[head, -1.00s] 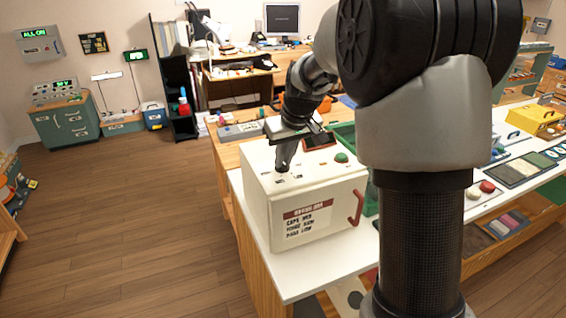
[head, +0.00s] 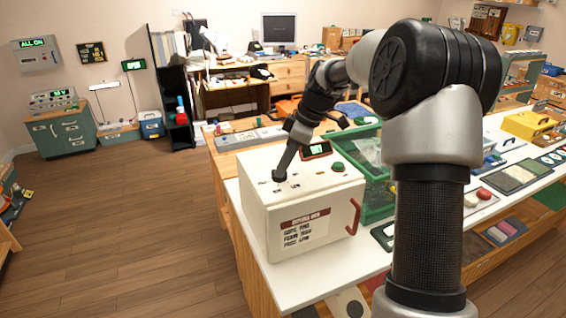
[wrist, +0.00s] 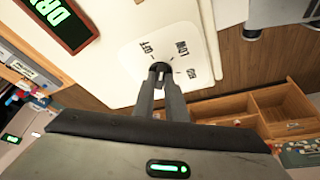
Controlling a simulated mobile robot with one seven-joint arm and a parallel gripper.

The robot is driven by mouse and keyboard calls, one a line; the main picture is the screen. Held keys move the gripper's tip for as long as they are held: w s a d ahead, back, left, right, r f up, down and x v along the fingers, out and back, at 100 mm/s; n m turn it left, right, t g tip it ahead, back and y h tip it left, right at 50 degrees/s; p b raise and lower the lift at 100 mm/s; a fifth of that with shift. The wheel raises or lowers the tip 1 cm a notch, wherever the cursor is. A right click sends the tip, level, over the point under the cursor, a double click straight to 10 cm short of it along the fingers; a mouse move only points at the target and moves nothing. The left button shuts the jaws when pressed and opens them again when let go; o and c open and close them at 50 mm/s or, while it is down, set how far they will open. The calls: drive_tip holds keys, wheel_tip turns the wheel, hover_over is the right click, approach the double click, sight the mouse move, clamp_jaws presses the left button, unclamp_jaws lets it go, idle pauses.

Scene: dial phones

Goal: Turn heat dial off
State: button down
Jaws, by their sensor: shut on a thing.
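A white box (head: 320,225) stands on the white-topped counter, with a red handle and a label on its front. The dark dial (wrist: 160,66) sits on a pale round-cornered plate on the box top. Several short upside-down labels surround it; one on the left seems to read OFF. My gripper (wrist: 160,76) is shut on the dial, with one finger on each side, and partly hides it. In the head view my gripper (head: 278,176) reaches down onto the box top. Which mark the dial points to cannot be told.
A small display (head: 317,150) on the box top glows green with DRY. A green button (head: 338,167) sits near it. A green crate (head: 378,200) stands close on the box's right. Floor (head: 130,220) to the left is clear.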

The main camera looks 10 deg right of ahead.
drive_tip(key=n+p, duration=0.1)
drive_tip(key=n+g+p, duration=0.1)
drive_tip(key=n, duration=0.1)
drive_tip(key=shift+w+r+n, duration=0.2)
drive_tip(key=shift+n, duration=0.1)
drive_tip(key=shift+w+f+n+g+p, duration=0.15)
drive_tip(key=shift+n+g+p, duration=0.65)
drive_tip(key=shift+n+p, duration=0.55)
drive_tip(key=shift+n, duration=0.25)
drive_tip(key=c, duration=1.8)
unclamp_jaws()
drive_tip(key=p+v, duration=0.2)
drive_tip(key=v, duration=1.5)
drive_tip(key=shift+d, duration=0.25)
drive_tip(key=shift+w, duration=0.1)
